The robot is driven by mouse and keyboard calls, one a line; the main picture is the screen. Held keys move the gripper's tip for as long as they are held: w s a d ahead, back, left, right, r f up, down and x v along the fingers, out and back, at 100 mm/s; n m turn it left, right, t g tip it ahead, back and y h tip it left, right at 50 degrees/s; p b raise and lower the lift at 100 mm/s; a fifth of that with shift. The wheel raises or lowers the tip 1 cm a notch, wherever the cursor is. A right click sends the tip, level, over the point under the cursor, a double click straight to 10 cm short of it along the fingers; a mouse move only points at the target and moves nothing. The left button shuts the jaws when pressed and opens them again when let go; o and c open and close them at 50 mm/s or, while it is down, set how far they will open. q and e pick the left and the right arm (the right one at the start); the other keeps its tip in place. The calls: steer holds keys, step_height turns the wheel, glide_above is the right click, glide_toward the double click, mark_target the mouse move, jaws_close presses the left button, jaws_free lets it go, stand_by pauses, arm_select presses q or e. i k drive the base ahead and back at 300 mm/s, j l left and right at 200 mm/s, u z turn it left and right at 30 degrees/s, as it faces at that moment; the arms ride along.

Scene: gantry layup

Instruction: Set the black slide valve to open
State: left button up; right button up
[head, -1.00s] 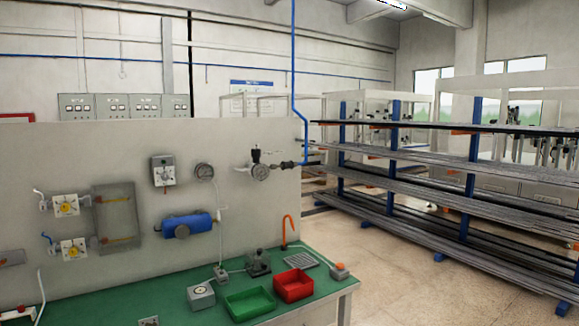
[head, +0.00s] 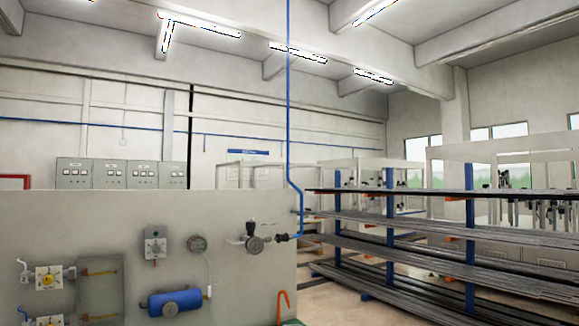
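A short black fitting (head: 282,237) sits on the air line at the right end of the grey panel, between a gauge unit with a black knob (head: 252,237) and the blue pipe. It may be the black slide valve. It is too small to tell whether it is set open or shut. The gauge unit has a dark round dial and a small pale fitting on its left. Neither of my grippers shows in the head view.
The grey panel (head: 60,215) also carries a switch box (head: 155,243), a round gauge (head: 197,244), a blue tank (head: 174,302) and yellow-knobbed units at left. An orange hook (head: 283,305) stands below. Racks of long bars (head: 420,235) fill the right, with some bare floor before them.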

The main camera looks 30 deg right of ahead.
mark_target(285, 237)
steer(key=i+l+u, duration=0.25)
steer(key=l, duration=0.85)
steer(key=i+l+u, duration=0.3)
steer(key=l, duration=0.85)
steer(key=k+l+u, duration=0.1)
steer(key=l+u, duration=0.15)
steer(key=l, duration=0.9)
